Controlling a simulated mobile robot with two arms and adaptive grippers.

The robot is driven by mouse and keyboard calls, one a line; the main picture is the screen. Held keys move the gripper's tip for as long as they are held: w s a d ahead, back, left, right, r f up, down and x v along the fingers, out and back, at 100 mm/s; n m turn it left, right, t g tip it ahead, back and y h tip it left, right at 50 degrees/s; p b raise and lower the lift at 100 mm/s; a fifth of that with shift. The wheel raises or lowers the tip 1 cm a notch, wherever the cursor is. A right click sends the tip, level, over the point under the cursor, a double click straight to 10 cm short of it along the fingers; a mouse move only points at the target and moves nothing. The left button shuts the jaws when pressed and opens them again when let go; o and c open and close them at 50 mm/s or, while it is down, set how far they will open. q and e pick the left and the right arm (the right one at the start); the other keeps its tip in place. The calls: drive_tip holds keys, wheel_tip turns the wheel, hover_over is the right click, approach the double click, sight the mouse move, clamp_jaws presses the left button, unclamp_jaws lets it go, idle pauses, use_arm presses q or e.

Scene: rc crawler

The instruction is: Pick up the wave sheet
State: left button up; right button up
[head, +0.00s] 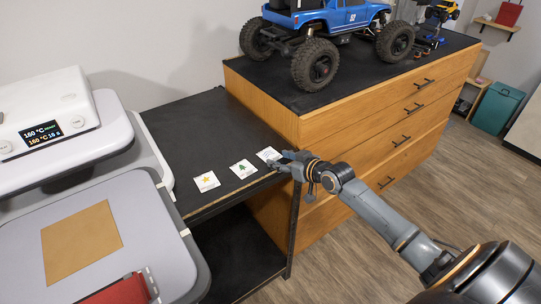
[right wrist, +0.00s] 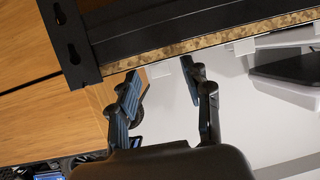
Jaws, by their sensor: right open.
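Three small white sheets lie in a row on the black side table. The star sheet (head: 206,181) is at the left and the green tree sheet (head: 243,168) is in the middle. The third sheet (head: 268,154), at the right, is partly behind my right gripper (head: 287,160); its print is too small to read clearly, so I take it as the wave sheet by its place. My left gripper is out of view.
A heat press (head: 60,120) stands at the left with a tan square (head: 80,242) on its lower plate. A wooden drawer cabinet (head: 350,130) rises right beside the table and carries a blue crawler truck (head: 325,30). The floor in front of the cabinet is clear.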

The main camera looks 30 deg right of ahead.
drive_tip(key=c, duration=0.8)
drive_tip(key=shift+c, duration=0.2)
drive_tip(key=shift+r, duration=0.15)
